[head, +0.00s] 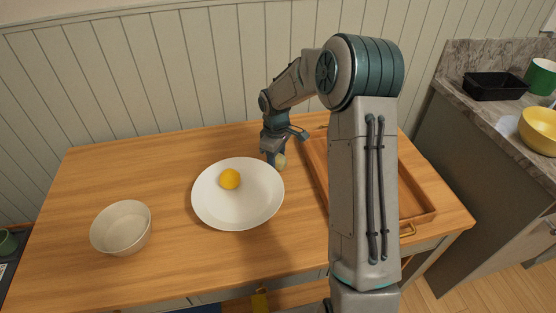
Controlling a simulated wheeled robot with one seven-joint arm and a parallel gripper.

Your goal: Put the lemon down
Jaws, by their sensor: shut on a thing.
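My gripper (274,155) is over the back middle of the wooden table, just beyond the right back rim of the white plate. It points down and is shut on a small pale yellowish thing, which I take as the lemon (281,161). The fingers partly cover the lemon. I cannot tell whether the lemon touches the table. A rounder, deeper yellow-orange fruit (230,179) lies on the white plate (238,210), apart from my gripper.
A white bowl (121,228) stands at the table's front left. A wooden tray (416,190) with a brass handle is at the right, partly hidden by my arm. The table (110,170) is bare at the back left. A stone counter at the right holds a black container (495,87) and a yellow bowl (540,130).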

